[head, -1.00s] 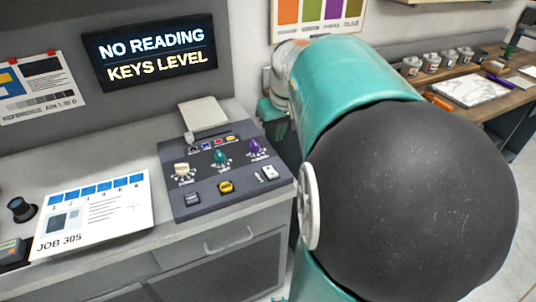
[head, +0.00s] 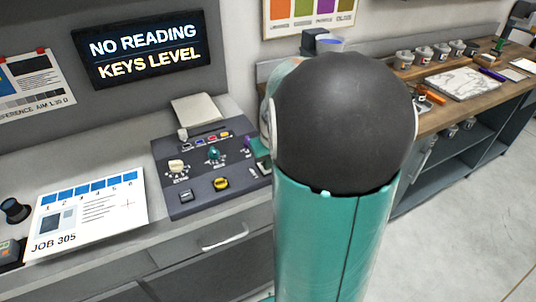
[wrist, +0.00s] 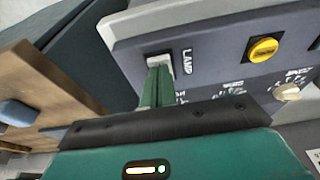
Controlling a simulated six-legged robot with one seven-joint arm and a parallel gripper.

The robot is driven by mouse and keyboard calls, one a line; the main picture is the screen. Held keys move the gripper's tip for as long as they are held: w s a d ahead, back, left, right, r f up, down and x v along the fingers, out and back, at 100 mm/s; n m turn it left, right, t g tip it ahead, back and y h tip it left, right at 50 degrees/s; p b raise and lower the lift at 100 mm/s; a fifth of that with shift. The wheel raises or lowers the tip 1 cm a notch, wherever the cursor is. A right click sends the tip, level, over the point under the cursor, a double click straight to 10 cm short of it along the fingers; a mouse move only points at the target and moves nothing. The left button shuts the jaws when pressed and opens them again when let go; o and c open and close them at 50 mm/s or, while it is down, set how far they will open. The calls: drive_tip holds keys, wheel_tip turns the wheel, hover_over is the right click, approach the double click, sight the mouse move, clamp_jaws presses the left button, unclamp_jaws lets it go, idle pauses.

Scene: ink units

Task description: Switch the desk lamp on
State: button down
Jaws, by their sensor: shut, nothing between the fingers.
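The lamp switch (wrist: 158,62) is a pale rocker in a dark recess on the grey control panel (wrist: 215,75), with the word LAMP beside it. My gripper (wrist: 155,82) is shut and empty, its green fingertips right at the switch and covering part of it. I cannot tell whether they touch it or which way the rocker is tipped. In the head view, the panel (head: 207,190) lies on the grey counter, and green gripper parts (head: 257,147) show over its right edge, mostly hidden behind my arm. I cannot identify the desk lamp itself.
A yellow knob (wrist: 263,50) and a cream knob (wrist: 287,92) are on the panel near the switch. A JOB 305 sheet (head: 90,212) lies left of the panel. A lit sign (head: 145,48) reads NO READING, KEYS LEVEL. A wooden bench (head: 450,110) with ink pots stands right.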

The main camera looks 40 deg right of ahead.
drive_tip(key=shift+s+a+f, duration=0.1)
drive_tip(key=shift+s+f, duration=0.2)
drive_tip(key=shift+f, duration=0.3)
drive_tip(key=shift+w+r, duration=0.1)
drive_tip(key=shift+w, duration=0.05)
drive_tip(key=shift+w+d+r, duration=0.25)
drive_tip(key=shift+w+r, duration=0.05)
drive_tip(key=shift+w, duration=0.3)
drive_tip(key=shift+r, duration=0.6)
drive_tip(key=s+v, duration=0.2)
drive_tip(key=v, duration=1)
drive_tip(key=shift+a, duration=0.35)
